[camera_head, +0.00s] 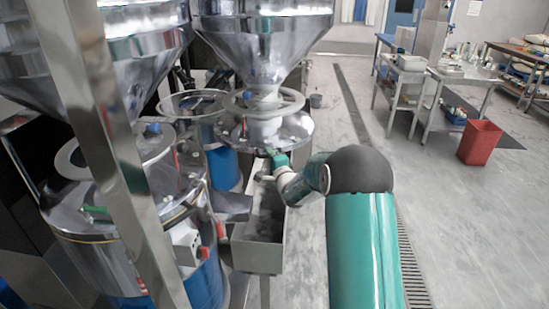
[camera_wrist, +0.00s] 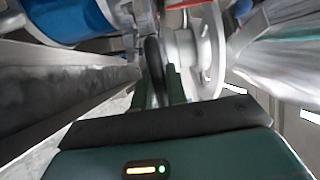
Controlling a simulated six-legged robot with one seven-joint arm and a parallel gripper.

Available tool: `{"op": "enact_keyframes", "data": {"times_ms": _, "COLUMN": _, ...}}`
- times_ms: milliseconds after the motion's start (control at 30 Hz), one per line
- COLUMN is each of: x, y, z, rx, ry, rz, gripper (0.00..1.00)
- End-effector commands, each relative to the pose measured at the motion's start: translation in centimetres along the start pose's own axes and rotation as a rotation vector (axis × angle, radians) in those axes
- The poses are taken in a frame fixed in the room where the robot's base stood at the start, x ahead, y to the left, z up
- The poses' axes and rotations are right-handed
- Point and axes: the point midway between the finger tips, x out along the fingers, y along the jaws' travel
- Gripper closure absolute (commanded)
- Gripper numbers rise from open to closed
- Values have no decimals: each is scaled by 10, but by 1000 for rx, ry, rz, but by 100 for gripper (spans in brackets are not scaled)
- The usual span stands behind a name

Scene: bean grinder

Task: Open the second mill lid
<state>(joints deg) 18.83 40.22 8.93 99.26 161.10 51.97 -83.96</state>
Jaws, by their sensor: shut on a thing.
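The second mill (camera_head: 225,165) stands behind the nearer one, with a blue body and a shiny metal lid (camera_head: 293,130) under a steel hopper. The lid looks level, with a pale ring and neck on top. My gripper (camera_head: 274,163) is at the lid's front edge. In the wrist view, the green fingers of my gripper (camera_wrist: 158,88) are shut on a dark curved part (camera_wrist: 153,68), seemingly a handle at the lid's edge. A pale round part (camera_wrist: 205,50) lies just right of the fingers. The exact contact is partly hidden.
The nearer mill (camera_head: 185,185) stands at left behind a steel post (camera_head: 105,130). A grey metal trough (camera_head: 258,255) lies below my gripper. The hopper (camera_head: 265,45) hangs close above the second lid. A red bin (camera_head: 480,142) and tables stand far right; the floor between is clear.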

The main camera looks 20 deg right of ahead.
Motion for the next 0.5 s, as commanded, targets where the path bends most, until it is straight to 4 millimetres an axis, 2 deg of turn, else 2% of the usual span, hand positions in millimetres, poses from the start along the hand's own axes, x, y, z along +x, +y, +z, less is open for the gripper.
{"op": "enact_keyframes", "data": {"times_ms": 500, "x": 5, "y": 0, "z": 4, "rx": -1, "ry": -1, "rz": -1, "gripper": 100}}
